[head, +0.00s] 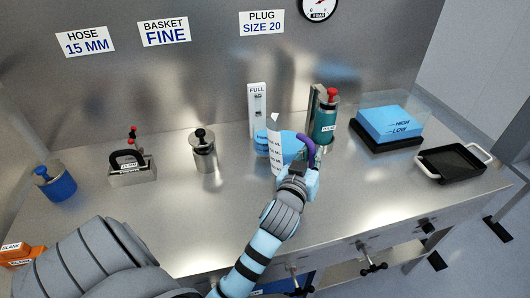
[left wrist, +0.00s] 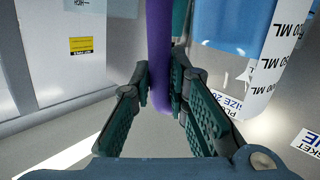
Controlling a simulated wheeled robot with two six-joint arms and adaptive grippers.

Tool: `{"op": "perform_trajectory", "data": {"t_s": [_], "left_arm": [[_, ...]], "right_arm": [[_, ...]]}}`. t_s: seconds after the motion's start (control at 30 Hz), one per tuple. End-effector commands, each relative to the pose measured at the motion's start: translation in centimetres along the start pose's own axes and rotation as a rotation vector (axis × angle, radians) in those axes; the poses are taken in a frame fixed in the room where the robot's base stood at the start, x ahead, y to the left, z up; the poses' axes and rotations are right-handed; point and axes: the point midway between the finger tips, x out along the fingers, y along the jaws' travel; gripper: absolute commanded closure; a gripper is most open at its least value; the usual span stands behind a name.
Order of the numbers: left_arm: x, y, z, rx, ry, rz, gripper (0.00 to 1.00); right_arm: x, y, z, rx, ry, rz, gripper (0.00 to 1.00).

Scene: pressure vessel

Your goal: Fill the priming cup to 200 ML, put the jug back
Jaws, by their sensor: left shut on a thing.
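My left gripper (head: 307,166) is shut on the purple handle (head: 310,150) of the blue jug (head: 291,146). In the left wrist view the handle (left wrist: 159,50) runs between the two fingers (left wrist: 163,98), with the blue body (left wrist: 228,25) beside it. A white strip with ML marks (head: 275,148) stands in front of the blue body; it also shows in the left wrist view (left wrist: 280,60). A blue part with a label (head: 261,138), perhaps the priming cup, shows left of the strip. Liquid level and jug tilt cannot be told. My right gripper is out of view.
A white FULL gauge (head: 257,110) and a green canister with a red knob (head: 325,122) stand close behind. A steel pot (head: 204,155) stands left. The front-middle bench is clear.

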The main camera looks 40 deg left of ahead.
Motion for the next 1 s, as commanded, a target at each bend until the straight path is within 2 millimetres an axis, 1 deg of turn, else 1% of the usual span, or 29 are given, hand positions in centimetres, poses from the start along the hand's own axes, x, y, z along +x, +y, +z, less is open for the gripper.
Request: {"op": "perform_trajectory", "data": {"t_s": [0.03,0.1,0.17,0.27,0.47,0.6,0.7,1.0], "left_arm": [[0.0,0.0,2.6,0.04,0.028,0.0,1.0],[-0.3,0.4,3.8,0.11,0.075,-0.001,1.0],[-0.4,0.6,4.0,0.151,0.103,-0.001,1.0],[-0.6,0.8,3.1,0.166,0.112,-0.001,1.0],[-0.6,0.9,2.4,0.163,0.111,-0.001,1.0],[-0.8,1.2,0.5,0.162,0.11,-0.001,1.0],[-0.9,1.3,-0.4,0.161,0.11,0.0,1.0],[-0.9,1.3,-0.1,0.16,0.109,0.0,1.0]], "right_arm": [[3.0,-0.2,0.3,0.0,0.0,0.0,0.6],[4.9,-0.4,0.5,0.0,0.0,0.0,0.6],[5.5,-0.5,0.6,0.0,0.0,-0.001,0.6],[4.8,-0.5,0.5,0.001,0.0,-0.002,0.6],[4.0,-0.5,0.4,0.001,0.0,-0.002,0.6],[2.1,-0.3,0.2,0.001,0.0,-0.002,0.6],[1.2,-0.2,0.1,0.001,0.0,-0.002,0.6],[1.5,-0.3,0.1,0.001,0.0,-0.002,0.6]]}}
